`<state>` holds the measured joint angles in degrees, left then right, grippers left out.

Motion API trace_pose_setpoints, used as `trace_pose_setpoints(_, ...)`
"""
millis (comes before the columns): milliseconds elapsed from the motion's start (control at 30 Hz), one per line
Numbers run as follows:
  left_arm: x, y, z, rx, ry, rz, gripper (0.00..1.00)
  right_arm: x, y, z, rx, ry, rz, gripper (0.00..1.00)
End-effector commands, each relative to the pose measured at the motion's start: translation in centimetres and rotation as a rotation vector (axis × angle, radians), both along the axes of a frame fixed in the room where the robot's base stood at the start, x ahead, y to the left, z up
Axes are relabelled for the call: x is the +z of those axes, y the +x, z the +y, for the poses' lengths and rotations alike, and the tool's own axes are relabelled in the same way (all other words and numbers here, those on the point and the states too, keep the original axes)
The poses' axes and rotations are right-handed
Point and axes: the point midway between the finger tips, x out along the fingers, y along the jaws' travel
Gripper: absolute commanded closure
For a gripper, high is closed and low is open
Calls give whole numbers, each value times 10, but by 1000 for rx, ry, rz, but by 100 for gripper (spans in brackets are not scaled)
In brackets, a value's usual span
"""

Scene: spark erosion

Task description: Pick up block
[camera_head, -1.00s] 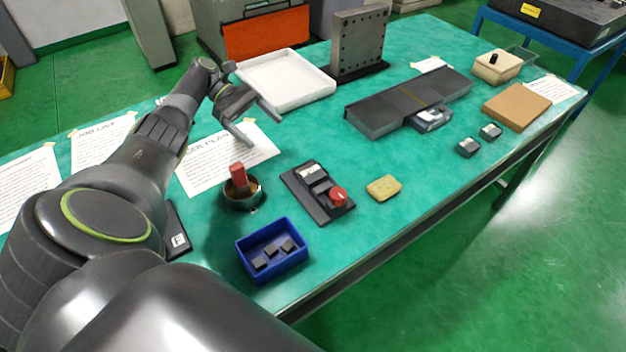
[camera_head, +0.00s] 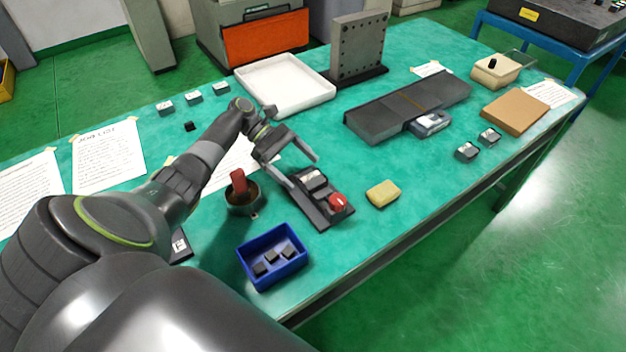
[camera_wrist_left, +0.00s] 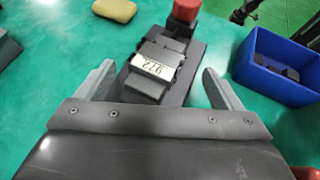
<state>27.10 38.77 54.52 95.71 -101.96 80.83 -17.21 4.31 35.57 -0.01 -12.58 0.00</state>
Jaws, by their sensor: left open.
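A grey block with a white label (camera_head: 314,180) sits in a dark fixture (camera_head: 322,207) with a red knob (camera_head: 337,201). In the left wrist view the block (camera_wrist_left: 158,65) has dark number marks on its label, and the red knob (camera_wrist_left: 186,10) is beyond it. My left gripper (camera_head: 305,172) is open over the fixture's far end. In the wrist view its fingers (camera_wrist_left: 157,78) stand on either side of the block and fixture, with nothing visibly gripped. Other small labelled blocks (camera_head: 194,97) stand at the table's back left, and two (camera_head: 467,152) at the right. My right gripper is not in view.
A blue bin (camera_head: 273,272) holding dark pieces is in front. A yellow sponge (camera_head: 383,193) lies right. A white tray (camera_head: 327,87) and long grey plate (camera_head: 372,122) are behind.

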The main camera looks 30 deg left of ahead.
Motion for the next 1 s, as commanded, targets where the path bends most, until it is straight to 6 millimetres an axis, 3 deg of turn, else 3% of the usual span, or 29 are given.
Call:
trace_pose_setpoints(200, -14, 2, -28, -1, -3, 2, 12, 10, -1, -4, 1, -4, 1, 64)
trace_pose_setpoints(500, -18, 2, -32, -1, 0, 0, 12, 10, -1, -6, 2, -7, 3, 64)
trace_pose_setpoints(1000, -17, 2, -32, -1, 0, 0, 75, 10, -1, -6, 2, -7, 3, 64)
